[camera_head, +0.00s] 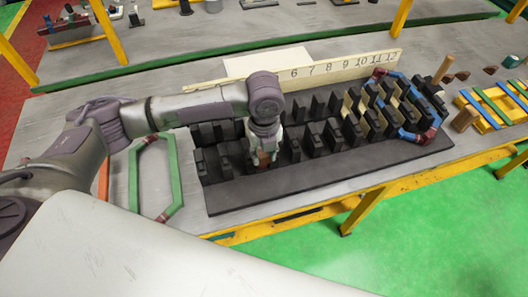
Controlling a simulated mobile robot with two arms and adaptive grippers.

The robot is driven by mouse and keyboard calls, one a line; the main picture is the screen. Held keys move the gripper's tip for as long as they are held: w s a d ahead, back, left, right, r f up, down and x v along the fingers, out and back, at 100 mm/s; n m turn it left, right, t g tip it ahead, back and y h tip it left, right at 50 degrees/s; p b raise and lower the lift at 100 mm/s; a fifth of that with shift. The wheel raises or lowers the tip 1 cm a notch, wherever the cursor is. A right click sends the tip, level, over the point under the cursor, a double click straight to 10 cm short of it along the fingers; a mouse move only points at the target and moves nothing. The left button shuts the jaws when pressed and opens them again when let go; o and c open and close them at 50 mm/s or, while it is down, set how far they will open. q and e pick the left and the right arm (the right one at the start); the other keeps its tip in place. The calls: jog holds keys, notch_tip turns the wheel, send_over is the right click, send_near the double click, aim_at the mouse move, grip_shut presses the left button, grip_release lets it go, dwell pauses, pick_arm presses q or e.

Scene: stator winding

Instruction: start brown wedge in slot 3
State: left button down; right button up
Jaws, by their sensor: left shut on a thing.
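The black stator block (315,178) lies on the grey bench, with rows of black teeth forming slots. A pale number strip (340,66) stands behind it, with 6 to 12 readable; my left arm hides the lower numbers, including 3. My left gripper (263,157) points down among the teeth left of the middle. It is shut on a small brown wedge (263,158), mostly hidden by the fingers. I cannot tell which slot the wedge is at or how deep it sits. My right gripper is not in view.
A blue coil (408,135) sits in the right-hand slots. A green coil (177,170) lies on the bench left of the block. A yellow rack (490,108) with coloured strips, a wooden block (465,119) and brown pieces (461,75) are at the right.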

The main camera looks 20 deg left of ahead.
pick_arm(q)
jog(key=shift+w+a, duration=0.5)
jog(key=shift+w, duration=0.3)
